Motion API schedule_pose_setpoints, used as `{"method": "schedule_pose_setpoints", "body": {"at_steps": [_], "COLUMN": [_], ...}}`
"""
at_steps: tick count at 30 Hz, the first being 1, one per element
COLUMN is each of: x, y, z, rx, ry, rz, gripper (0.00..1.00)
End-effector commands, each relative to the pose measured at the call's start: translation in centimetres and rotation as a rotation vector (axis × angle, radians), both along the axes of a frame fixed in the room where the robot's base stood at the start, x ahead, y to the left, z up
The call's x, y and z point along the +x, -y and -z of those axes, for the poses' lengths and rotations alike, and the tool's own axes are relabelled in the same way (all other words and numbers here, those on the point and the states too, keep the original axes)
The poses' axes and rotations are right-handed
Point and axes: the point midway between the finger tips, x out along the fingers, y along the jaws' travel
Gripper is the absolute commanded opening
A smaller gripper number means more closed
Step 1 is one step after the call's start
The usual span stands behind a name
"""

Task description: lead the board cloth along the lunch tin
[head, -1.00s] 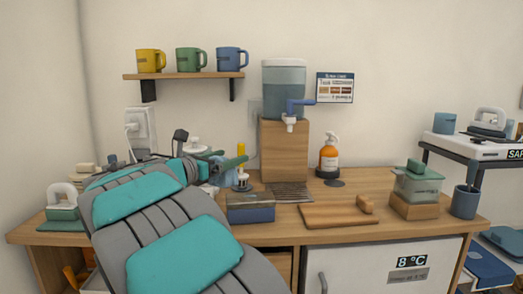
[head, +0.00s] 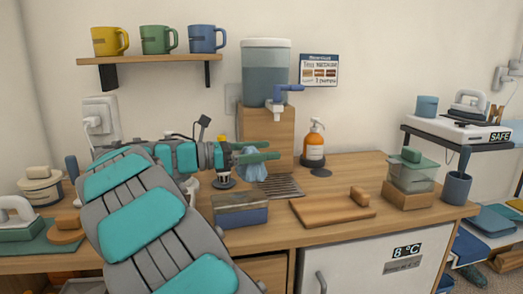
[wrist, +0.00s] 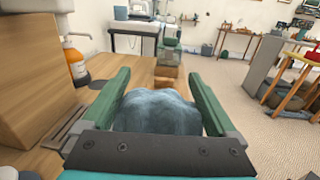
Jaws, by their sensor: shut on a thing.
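My gripper (head: 272,151) is shut on a crumpled pale blue cloth (head: 250,163), which hangs below its green fingers over the counter. In the wrist view the cloth (wrist: 158,111) bulges between the two fingers (wrist: 160,75). A low blue box with a greyish top (head: 240,212), which looks like the lunch tin, sits near the counter's front edge. The cloth is above and behind this box and looks apart from it. The box is not clear in the wrist view.
A water dispenser (head: 266,75) on a wooden block (head: 267,130) stands behind my gripper, with a drain grille (head: 282,188) in front. An orange soap bottle (head: 314,147), a wooden board (head: 333,208) and a green-lidded container (head: 411,174) stand to the right.

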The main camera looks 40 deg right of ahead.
Motion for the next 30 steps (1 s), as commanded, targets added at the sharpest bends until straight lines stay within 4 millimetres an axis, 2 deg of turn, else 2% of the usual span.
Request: {"method": "schedule_pose_setpoints", "body": {"at_steps": [5,11,21,30], "x": [0.0,0.0,2.3,2.9], "y": [0.0,0.0,-4.5,-5.8], "z": [1.2,4.2,4.2,4.0], "rx": [0.004,0.003,0.003,0.003], "ry": [0.0,-0.003,0.001,0.003], "rz": [0.001,0.002,0.0,-0.002], "gripper": [0.01,0.01,0.01,0.01]}}
